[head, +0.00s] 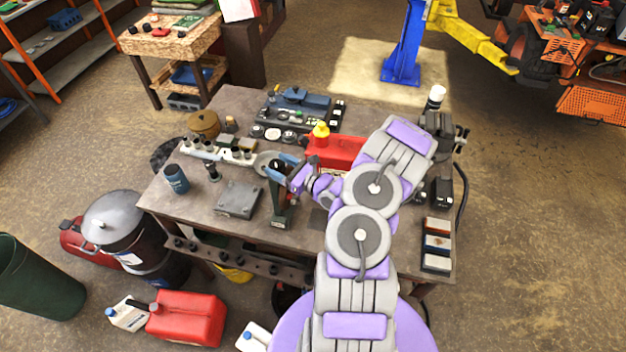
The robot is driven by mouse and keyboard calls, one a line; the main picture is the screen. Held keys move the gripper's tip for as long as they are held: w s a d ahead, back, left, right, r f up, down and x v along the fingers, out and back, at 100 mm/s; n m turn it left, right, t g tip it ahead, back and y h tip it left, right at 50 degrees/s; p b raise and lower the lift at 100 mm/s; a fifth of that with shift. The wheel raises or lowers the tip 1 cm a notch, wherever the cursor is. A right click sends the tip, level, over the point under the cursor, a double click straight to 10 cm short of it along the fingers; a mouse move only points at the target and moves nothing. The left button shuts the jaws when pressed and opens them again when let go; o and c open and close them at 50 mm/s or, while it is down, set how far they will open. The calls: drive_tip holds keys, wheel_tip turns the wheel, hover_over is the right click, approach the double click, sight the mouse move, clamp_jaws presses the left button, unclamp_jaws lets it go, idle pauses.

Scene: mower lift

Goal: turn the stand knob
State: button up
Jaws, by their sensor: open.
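A dark green stand (281,213) stands upright near the front edge of the workbench (215,180). A grey round disc (267,164) shows at its upper left. My purple and grey arm reaches in from the lower right. I cannot tell whether the fingers touch anything. No knob can be made out clearly; the fingers cover the top of the stand.
A grey metal plate (238,198) and a blue can (176,178) are left of the stand. The bench's front left corner is bare.

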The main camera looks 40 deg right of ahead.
drive_tip(key=b+v, duration=0.2)
drive_tip(key=v, duration=1.4)
drive_tip(key=shift+d, duration=0.35)
drive_tip(key=shift+w, duration=0.15)
